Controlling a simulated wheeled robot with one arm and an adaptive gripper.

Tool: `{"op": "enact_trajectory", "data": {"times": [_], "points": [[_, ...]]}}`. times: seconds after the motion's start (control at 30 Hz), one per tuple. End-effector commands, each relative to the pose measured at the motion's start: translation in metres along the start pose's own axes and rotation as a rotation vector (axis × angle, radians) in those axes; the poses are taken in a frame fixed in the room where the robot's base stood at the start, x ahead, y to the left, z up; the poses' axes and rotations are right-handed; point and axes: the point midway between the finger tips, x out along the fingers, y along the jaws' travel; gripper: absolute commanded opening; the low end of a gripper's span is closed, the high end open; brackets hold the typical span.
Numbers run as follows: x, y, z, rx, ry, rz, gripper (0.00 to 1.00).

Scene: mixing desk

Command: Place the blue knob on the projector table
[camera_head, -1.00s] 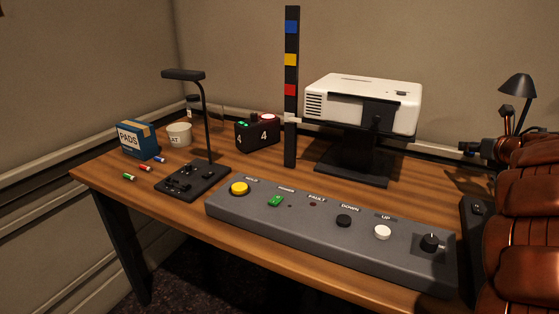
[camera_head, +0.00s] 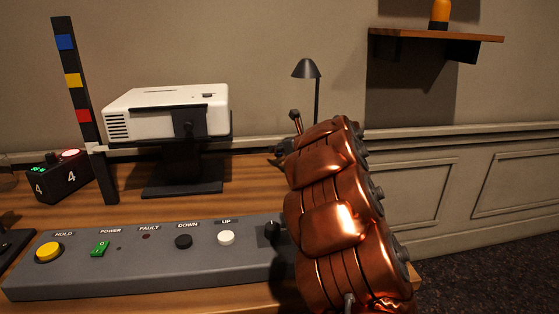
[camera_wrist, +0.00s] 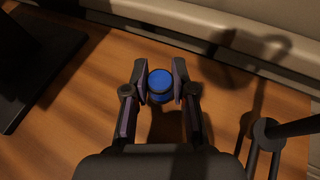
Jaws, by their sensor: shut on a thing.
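The blue knob (camera_wrist: 160,85) is a small round piece between the two fingers of my gripper (camera_wrist: 160,67) in the wrist view. My gripper is shut on it and holds it above or at the wooden table (camera_wrist: 100,85); I cannot tell whether the knob touches the wood. In the head view my copper-coloured arm hides the knob and most of the gripper. The same wooden table (camera_head: 255,185) shows there, with a white projector (camera_head: 165,110) on a black stand (camera_head: 182,188) left of my arm.
A grey control panel (camera_head: 130,268) with several buttons lies along the front edge. A black lamp (camera_head: 306,69) stands behind my arm, its pole right of the gripper in the wrist view. A post with coloured squares (camera_head: 75,95) stands left of the projector. Wood between stand and lamp is bare.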

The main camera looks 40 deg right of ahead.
Motion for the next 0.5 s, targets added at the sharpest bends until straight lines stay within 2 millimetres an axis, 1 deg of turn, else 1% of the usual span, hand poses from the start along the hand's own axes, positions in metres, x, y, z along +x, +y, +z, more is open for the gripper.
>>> {"op": "enact_trajectory", "data": {"times": [0.1,0.23,0.5], "points": [[0.006,0.000,-0.015,0.001,0.001,0.001,0.07],[0.011,-0.002,-0.029,0.003,0.000,-0.001,0.07],[0.011,-0.003,-0.030,0.001,0.000,-0.003,0.07]]}}
